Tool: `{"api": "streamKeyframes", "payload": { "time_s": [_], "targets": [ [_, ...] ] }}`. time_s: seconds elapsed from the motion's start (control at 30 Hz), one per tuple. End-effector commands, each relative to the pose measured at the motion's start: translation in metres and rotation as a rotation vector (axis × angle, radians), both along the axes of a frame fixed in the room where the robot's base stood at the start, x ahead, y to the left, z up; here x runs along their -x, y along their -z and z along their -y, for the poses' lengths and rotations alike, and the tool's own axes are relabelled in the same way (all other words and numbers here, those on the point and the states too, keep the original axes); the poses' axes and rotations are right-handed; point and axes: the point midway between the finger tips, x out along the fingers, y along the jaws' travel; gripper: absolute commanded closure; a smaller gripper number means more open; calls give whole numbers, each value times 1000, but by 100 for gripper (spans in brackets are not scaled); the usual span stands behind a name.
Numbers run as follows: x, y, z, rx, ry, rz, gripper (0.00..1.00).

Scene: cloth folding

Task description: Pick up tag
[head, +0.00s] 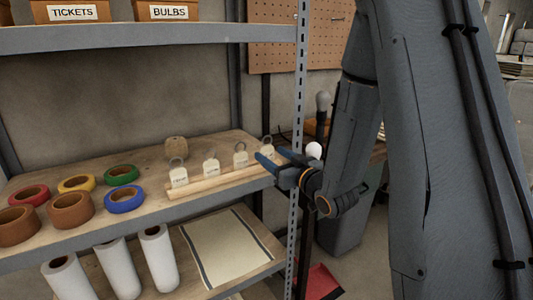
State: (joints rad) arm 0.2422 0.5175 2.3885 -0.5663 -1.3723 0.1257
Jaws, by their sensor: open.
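Several pale tags with ring tops stand in a row along a wooden holder (205,186) on the middle shelf. The leftmost tag (179,177), the second tag (211,168) and the third tag (240,158) show clearly, with dark print too small to read. The rightmost tag (267,146) is partly hidden behind my gripper. My gripper (268,157) is open, with its blue fingers pointing left at the right end of the holder, close to the rightmost tag. I cannot tell whether they touch, and I see nothing held between the fingers.
Coloured tape rolls (123,199) and a twine ball (175,148) share the middle shelf (150,215). A perforated shelf post (298,90) stands close to my gripper. Labelled bins (166,12) sit above.

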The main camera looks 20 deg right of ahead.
Motion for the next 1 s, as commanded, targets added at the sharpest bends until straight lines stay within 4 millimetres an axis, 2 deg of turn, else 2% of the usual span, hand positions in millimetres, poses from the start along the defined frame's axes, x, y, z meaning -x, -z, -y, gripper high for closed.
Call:
{"api": "streamKeyframes", "payload": {
  "time_s": [0.1,0.37,0.63,0.97,1.0],
  "targets": [
    [-16,-1,-6,0,-1,0,44],
    [-33,-1,-12,0,-3,-1,44],
    [-69,-4,-21,1,-4,-1,44],
    [-76,-3,-23,1,-2,-2,44],
    [-76,-3,-23,1,-2,-2,50]
  ]
}}
